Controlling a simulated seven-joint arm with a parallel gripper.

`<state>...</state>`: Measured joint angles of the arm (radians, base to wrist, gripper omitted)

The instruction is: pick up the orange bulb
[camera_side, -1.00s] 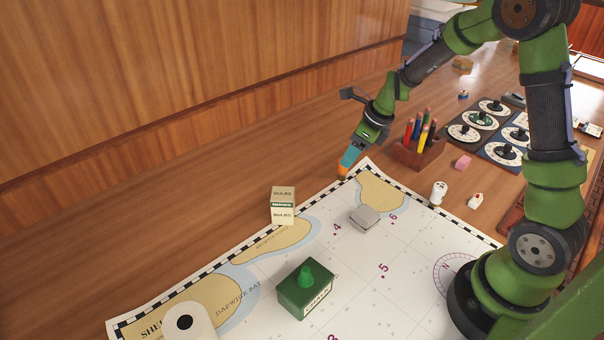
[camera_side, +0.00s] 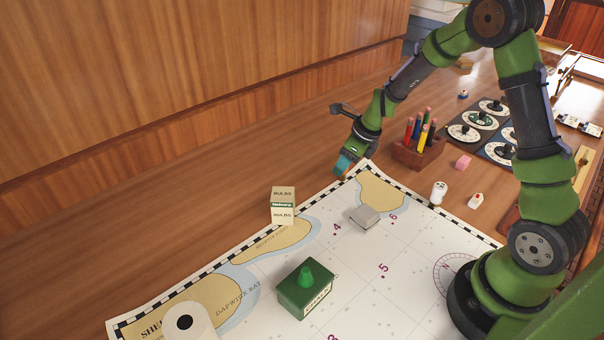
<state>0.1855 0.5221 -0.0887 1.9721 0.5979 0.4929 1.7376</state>
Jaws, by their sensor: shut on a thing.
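My gripper (camera_side: 344,164), with teal fingers, is at the back edge of the chart (camera_side: 350,270), near its far corner.
A bulbs box (camera_side: 283,206) stands to the left of my gripper. A pencil holder (camera_side: 417,155) stands close on the right. A grey block (camera_side: 364,216) and a green box (camera_side: 304,289) with a knob are on the chart. Bare wood lies behind.

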